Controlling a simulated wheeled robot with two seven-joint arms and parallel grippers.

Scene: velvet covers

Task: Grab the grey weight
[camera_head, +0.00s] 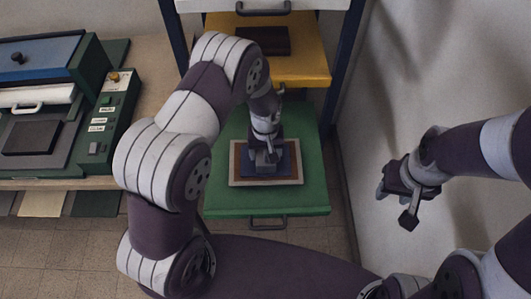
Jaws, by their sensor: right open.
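The grey weight (264,164) sits on a dark blue sheet (287,160) on the pulled-out green shelf, in the middle of the head view. My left gripper (263,152) points down right over the weight and hides its top. I cannot tell whether its fingers are closed on the weight or only around it. My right gripper (396,204) is open and empty, held in the air near the wall at the right, well apart from the weight.
The green shelf (225,196) bears a brown-and-white board (237,182) under the blue sheet. Behind it, a yellow shelf (310,65) holds a dark brown block (262,40). A bench at the left carries a machine with a green control panel (112,105). A wall (420,90) bounds the right.

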